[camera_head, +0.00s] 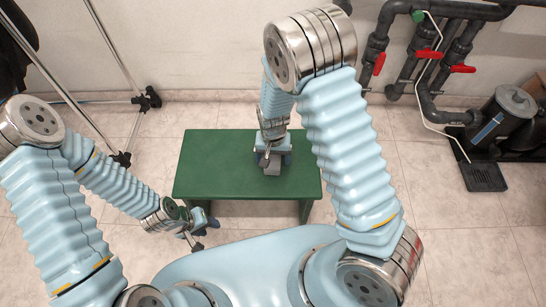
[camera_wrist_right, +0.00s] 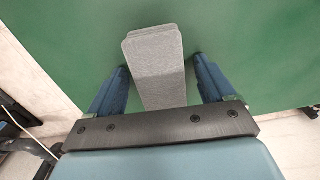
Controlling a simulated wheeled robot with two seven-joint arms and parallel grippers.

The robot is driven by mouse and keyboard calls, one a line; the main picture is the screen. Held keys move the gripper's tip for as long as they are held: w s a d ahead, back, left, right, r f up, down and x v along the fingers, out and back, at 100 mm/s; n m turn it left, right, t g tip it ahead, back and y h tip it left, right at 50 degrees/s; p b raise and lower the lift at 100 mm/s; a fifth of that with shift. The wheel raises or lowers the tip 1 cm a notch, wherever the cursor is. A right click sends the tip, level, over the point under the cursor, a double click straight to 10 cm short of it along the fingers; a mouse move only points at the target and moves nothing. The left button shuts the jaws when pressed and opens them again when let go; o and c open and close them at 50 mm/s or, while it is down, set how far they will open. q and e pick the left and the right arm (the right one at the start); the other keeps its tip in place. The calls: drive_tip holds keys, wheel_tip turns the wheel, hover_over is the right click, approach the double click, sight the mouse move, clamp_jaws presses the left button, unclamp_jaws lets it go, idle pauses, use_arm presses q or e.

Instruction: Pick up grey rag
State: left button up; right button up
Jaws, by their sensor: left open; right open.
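The grey rag (camera_wrist_right: 156,66) is a folded, long stack lying on the green table. In the right wrist view it lies between the two spread blue fingers of my right gripper (camera_wrist_right: 160,72), with a gap on each side. In the head view the rag (camera_head: 271,170) is mostly hidden under my right gripper (camera_head: 272,160), which points down over the table. My left gripper (camera_head: 203,226) is open and empty, low in front of the table's left side, away from the rag.
The green table (camera_head: 220,165) is otherwise bare. Grey pipes with red valve handles (camera_head: 429,54) and a filter housing (camera_head: 511,103) stand at the right. A metal stand (camera_head: 122,157) is at the left. Tiled floor around the table is open.

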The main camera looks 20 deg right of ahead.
sight(273, 157)
drive_tip(key=c, duration=1)
drive_tip(key=shift+r, duration=0.15)
drive_tip(key=shift+c, duration=0.2)
drive_tip(key=shift+r, duration=0.2)
wheel_tip(273, 157, up, 2)
drive_tip(key=shift+r, duration=0.25)
drive_tip(key=s+a+r+p, duration=0.2)
drive_tip(key=s+a+r, duration=0.4)
drive_tip(key=a+r, duration=0.4)
drive_tip(key=shift+s+a, duration=0.35)
drive_tip(key=shift+a, duration=0.85)
